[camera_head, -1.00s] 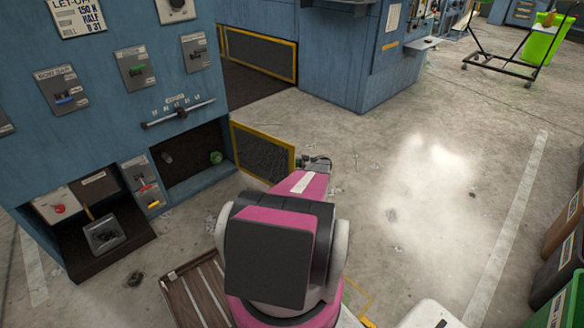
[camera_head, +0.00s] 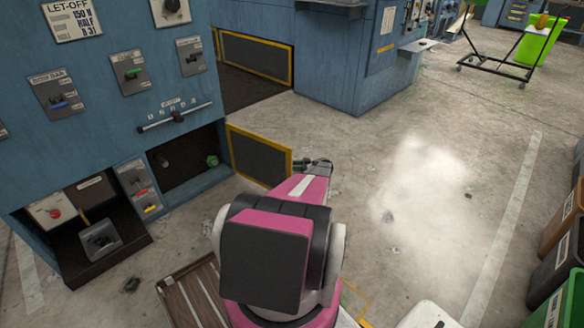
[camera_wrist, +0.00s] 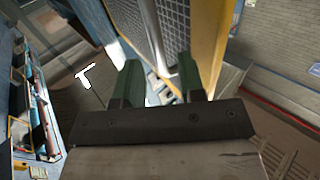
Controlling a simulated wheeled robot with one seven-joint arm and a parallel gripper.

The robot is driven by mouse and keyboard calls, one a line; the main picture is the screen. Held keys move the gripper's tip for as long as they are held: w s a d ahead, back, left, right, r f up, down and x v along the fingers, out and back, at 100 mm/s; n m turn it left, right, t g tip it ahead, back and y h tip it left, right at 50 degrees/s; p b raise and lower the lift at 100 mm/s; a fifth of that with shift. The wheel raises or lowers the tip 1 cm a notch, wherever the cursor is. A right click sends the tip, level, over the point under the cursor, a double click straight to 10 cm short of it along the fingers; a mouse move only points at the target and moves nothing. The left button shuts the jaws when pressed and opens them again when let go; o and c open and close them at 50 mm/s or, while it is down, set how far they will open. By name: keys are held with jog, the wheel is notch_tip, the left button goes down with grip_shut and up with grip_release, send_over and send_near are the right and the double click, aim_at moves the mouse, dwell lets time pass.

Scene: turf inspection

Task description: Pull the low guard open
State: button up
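The low guard (camera_head: 260,156) is a dark mesh panel in a yellow frame. In the head view it stands out at an angle from the blue machine, at the right side of a low dark opening. My gripper (camera_head: 318,166) is at the guard's outer edge, partly hidden by my pink arm. In the wrist view the guard's mesh (camera_wrist: 185,28) and yellow edge (camera_wrist: 211,35) lie just beyond my green fingers (camera_wrist: 168,72). The fingers are apart, with a pale upright bar (camera_wrist: 152,40) seen beyond the gap. I cannot tell whether they touch the guard.
The low opening (camera_head: 185,165) holds a green knob (camera_head: 212,161). A second yellow-framed panel (camera_head: 257,58) is farther back. A slatted wooden piece (camera_head: 195,295) lies beside my base. Bins (camera_head: 555,270) stand at the right edge. The concrete floor right of the guard is clear.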

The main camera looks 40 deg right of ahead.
jog(key=v, duration=0.8)
dwell(0.4)
